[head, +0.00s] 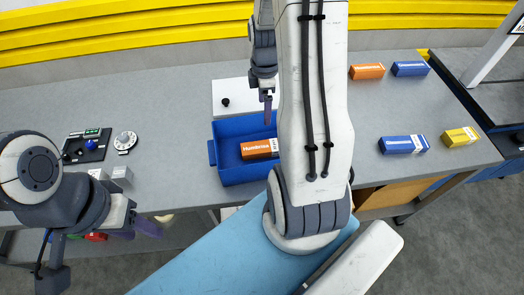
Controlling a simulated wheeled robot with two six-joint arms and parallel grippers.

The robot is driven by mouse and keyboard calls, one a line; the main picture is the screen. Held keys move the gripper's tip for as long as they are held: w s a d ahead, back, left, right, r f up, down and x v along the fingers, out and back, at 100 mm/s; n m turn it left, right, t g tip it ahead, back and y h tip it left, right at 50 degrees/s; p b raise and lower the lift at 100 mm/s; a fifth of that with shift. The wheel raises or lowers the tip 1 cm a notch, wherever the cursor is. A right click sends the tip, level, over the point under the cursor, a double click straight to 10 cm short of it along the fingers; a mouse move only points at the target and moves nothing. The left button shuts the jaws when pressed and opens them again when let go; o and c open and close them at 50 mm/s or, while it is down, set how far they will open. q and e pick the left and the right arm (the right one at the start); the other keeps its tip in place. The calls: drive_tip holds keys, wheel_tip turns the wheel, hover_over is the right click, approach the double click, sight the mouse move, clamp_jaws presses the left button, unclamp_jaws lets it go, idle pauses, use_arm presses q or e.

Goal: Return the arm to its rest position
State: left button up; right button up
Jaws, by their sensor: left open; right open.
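My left gripper (136,230) is at the lower left, in front of the table's near edge. Its fingers are apart and I see nothing between them. My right arm reaches up through the middle of the head view. My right gripper (268,108) points down over the far side of a blue bin (232,174). One of its fingers shows clearly, with nothing seen in its grip. An orange box (257,149) lies in the bin, apart from the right gripper in the picture. My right arm hides the bin's right side.
On the grey table (180,110) to the right are an orange box (367,72), two blue boxes (409,69) (403,145) and a yellow box (460,137). A black control panel (86,146) and a white dial (125,141) sit at left. A yellow striped barrier (130,30) runs behind.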

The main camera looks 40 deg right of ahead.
idle(0.4)
drive_tip(key=s+a+r+m+b, duration=0.1)
drive_tip(key=a+r+b, duration=0.1)
drive_tip(key=a, duration=0.8)
drive_tip(key=s+a+r+m+b, duration=0.1)
drive_tip(key=s+a+r, duration=0.1)
drive_tip(key=a, duration=0.8)
drive_tip(key=s+a+r+m+y+b, duration=0.1)
drive_tip(key=s+a+m+b, duration=0.1)
drive_tip(key=s+a, duration=0.9)
drive_tip(key=shift+s+m+b, duration=0.4)
drive_tip(key=shift+s, duration=0.75)
drive_tip(key=shift+d, duration=0.1)
